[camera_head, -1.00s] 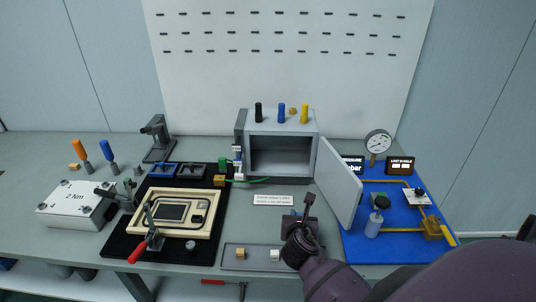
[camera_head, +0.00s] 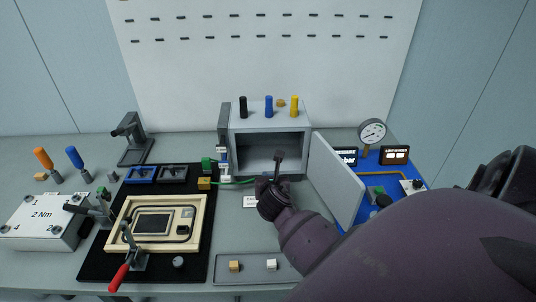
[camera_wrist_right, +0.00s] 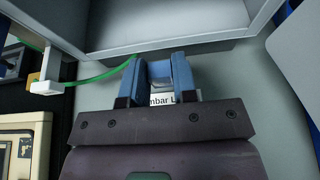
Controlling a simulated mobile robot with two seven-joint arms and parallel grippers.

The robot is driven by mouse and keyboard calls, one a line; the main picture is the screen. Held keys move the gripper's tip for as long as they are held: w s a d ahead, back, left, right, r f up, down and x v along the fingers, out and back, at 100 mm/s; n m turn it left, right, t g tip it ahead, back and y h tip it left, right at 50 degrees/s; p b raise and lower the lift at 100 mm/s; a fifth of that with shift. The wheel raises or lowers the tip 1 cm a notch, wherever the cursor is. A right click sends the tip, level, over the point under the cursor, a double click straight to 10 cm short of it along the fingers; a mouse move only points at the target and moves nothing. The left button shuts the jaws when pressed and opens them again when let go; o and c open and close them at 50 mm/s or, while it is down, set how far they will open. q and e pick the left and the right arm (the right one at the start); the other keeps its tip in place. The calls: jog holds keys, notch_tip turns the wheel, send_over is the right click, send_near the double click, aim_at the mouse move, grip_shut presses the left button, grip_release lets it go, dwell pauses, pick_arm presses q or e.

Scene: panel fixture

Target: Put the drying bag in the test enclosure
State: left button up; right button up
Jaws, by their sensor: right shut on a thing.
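The test enclosure (camera_head: 255,119) is a grey box at the back of the bench, its front open and its door (camera_head: 338,180) swung out to the right. Its inside looks empty. My right gripper (camera_head: 278,158) is in front of the opening, pointing at it. In the right wrist view the fingers (camera_wrist_right: 158,75) are shut on a small blue-grey piece (camera_wrist_right: 160,71), which I take for the drying bag; the fingers partly hide it. The enclosure's lower front edge (camera_wrist_right: 150,52) is just beyond the fingertips. My left gripper is not in view.
A tray (camera_head: 222,279) with a brass cube and a white cube lies at the front. A framed panel (camera_head: 117,222) with a red-handled clamp (camera_head: 118,278) is at left. A green cable (camera_wrist_right: 95,78) runs left of the fingers. A gauge (camera_head: 372,132) stands at right.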

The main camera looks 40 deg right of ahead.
send_near(269, 160)
jog(key=w+d, duration=0.3)
jog(key=shift+w+b, duration=0.3)
jog(key=shift+w, duration=0.05)
jog(key=shift+w+d, duration=0.35)
jog(key=w+d, duration=0.2)
jog(key=shift+w+d+b, duration=0.1)
jog(key=shift+w+b, duration=0.2)
jog(key=shift+w, duration=0.1)
jog(key=shift+f, duration=0.25)
jog(key=shift+f, duration=0.1)
jog(key=o, duration=0.9)
